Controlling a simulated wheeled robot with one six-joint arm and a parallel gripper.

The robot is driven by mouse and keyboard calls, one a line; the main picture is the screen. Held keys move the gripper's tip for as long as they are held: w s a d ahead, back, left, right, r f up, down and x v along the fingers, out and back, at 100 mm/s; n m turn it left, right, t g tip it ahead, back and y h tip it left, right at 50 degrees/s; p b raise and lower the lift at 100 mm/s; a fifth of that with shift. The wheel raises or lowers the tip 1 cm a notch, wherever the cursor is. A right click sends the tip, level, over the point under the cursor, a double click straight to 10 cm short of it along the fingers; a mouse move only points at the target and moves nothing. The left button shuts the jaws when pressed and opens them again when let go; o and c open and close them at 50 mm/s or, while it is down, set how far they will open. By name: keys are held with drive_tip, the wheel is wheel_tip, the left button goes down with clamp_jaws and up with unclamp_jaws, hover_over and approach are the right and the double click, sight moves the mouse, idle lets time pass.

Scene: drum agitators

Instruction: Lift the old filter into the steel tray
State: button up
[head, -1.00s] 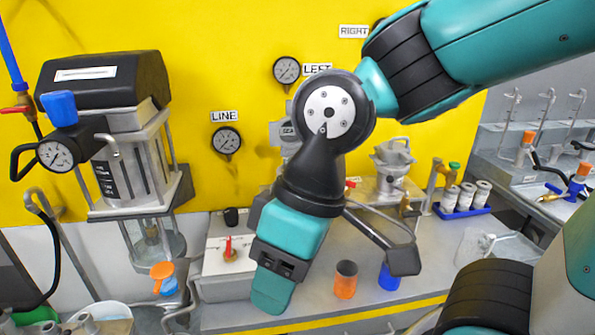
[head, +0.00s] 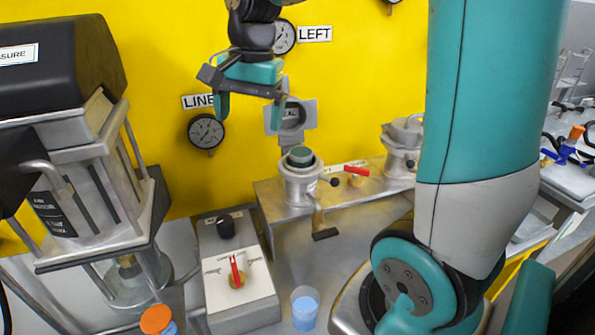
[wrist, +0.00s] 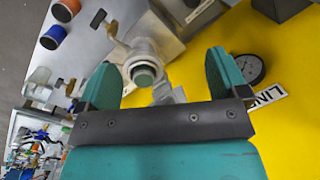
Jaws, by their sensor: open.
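The old filter looks to be the grey-green round piece (head: 299,154) seated in the open mouth of a metal housing (head: 303,187) on the steel bench. Only its top shows; it also appears in the wrist view (wrist: 144,75). My gripper (head: 249,113) is open and empty, above and to the left of the housing in the head view. In the wrist view the filter lies between and beyond the two fingers (wrist: 163,70), nearer the left one, with no contact. I cannot make out the steel tray in the current views.
A swung-up metal lid (head: 291,116) stands behind the housing. A second housing (head: 401,145) is to the right. A box with a red handle (head: 236,278) and a cup of blue liquid (head: 305,308) stand in front. My arm hides much of the right side.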

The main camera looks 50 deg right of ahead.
drive_tip(key=w+d+m+h, duration=0.1)
drive_tip(key=w+d+m, duration=0.2)
drive_tip(key=d+m, duration=0.65)
drive_tip(key=m, duration=0.4)
approach(303, 151)
drive_tip(key=f, duration=0.1)
drive_tip(key=f+p, duration=0.2)
drive_tip(key=shift+w+a+f+g, duration=0.15)
drive_tip(key=shift+w+f+g, duration=0.15)
drive_tip(key=shift+f+g, duration=0.1)
drive_tip(key=shift+f+p, duration=1.35)
drive_tip(key=shift+f, duration=1.6)
drive_tip(key=c, duration=1.2)
drive_tip(key=shift+r, duration=0.1)
drive_tip(key=shift+c, duration=0.2)
wheel_tip(303, 151, up, 20)
drive_tip(key=b, duration=0.3)
drive_tip(key=shift+b, duration=0.3)
